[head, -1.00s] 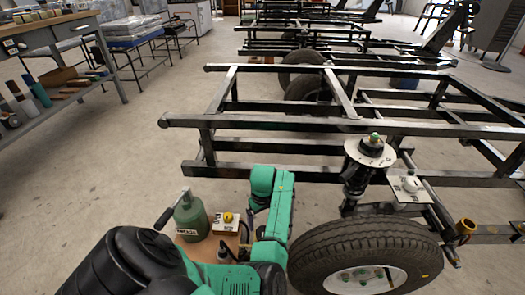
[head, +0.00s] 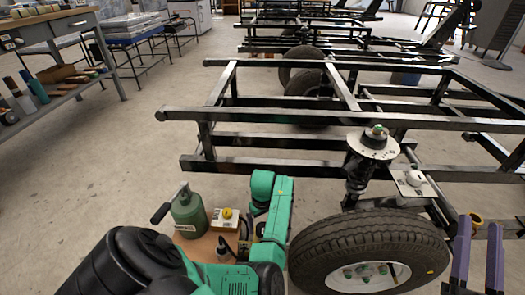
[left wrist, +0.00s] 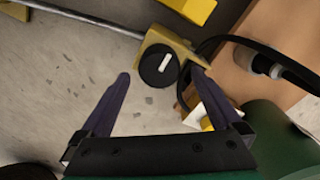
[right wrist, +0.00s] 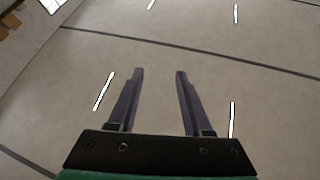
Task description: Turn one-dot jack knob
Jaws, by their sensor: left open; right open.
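A round black knob with a white bar (left wrist: 158,64) sits on a yellow block (left wrist: 165,45) in the left wrist view. I cannot make out a dot marking on it. My left gripper (left wrist: 160,76) is open, with the knob showing between its fingertips; I cannot tell whether they touch it. In the head view my left fingers are hidden. My right gripper (head: 478,222) is open and empty at the lower right of the head view.
A green canister (head: 189,213) and a yellow-topped white box (head: 228,218) stand by my left arm. A tyre (head: 365,240), a spring unit with a disc (head: 372,146) and a steel frame (head: 300,117) lie ahead. A black cable (left wrist: 190,85) runs beside the block.

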